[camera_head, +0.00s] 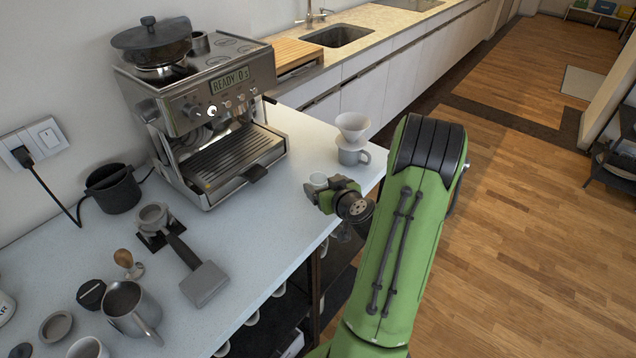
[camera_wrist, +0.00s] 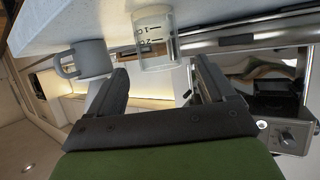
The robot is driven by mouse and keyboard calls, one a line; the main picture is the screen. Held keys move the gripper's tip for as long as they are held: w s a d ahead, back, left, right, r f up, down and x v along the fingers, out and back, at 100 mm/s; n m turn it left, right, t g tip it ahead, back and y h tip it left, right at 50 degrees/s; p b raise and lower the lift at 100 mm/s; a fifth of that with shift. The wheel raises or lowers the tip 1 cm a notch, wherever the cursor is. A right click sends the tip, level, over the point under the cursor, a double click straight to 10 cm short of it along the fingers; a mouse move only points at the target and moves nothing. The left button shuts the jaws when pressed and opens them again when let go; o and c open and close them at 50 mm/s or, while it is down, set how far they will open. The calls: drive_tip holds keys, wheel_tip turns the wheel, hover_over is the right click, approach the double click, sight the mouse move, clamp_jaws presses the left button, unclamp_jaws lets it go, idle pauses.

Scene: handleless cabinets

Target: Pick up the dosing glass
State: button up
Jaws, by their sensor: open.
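The dosing glass (camera_wrist: 154,45) is a small clear cup with dark printed markings. In the wrist view it is at the top middle, just ahead of the gap between my fingertips. In the head view the glass (camera_head: 318,181) shows as a small pale cup on the counter, partly hidden by my gripper. My gripper (camera_wrist: 160,70) is open, with one finger on each side of the gap and nothing held. In the head view my gripper (camera_head: 330,194) is low at the counter's right edge, right beside the glass.
A grey mug (camera_head: 352,155) with a white dripper (camera_head: 352,125) stands close behind the glass; the mug (camera_wrist: 86,60) is left of it in the wrist view. The espresso machine (camera_head: 215,110) stands to the left. The counter (camera_head: 270,225) is clear between machine and front edge.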

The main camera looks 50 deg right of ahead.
sight(315, 178)
drive_tip(key=p+x, duration=0.1)
drive_tip(key=x, duration=0.5)
drive_tip(key=shift+w+d+f+p, duration=0.1)
drive_tip(key=shift+w+f+p, duration=0.05)
drive_tip(key=shift+w+p, duration=0.25)
drive_tip(key=shift+s, duration=0.2)
drive_tip(key=shift+c, duration=0.3)
drive_tip(key=c, duration=1)
